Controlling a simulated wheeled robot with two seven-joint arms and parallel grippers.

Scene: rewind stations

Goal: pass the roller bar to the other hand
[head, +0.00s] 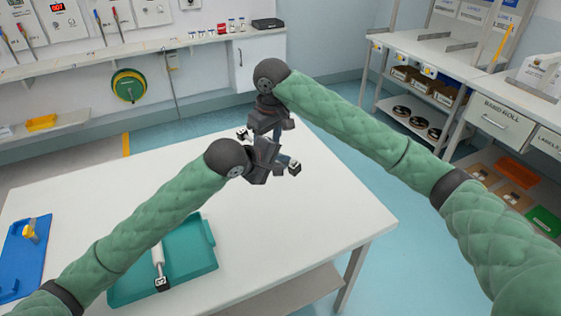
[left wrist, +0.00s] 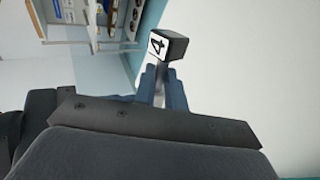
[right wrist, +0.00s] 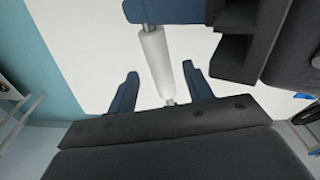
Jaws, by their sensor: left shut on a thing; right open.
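My left gripper (head: 279,161) is shut on the roller bar above the white table. In the left wrist view, the bar's black-and-white end cap (left wrist: 168,47), marked 4, sticks out past the closed fingers. In the right wrist view, the white roller (right wrist: 157,58) runs lengthwise between the spread fingers of my right gripper (right wrist: 160,72), which is open. My left gripper's finger (right wrist: 165,11) crosses the bar at the top of that view. In the head view, both grippers hide most of the bar; an end cap (head: 295,168) shows at the right.
The white table (head: 330,215) has clear room at its right. A teal tray (head: 197,262) on it holds another roller bar (head: 157,256). A blue board (head: 22,255) lies at the left. A shelf bench (head: 430,55) stands at the back right.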

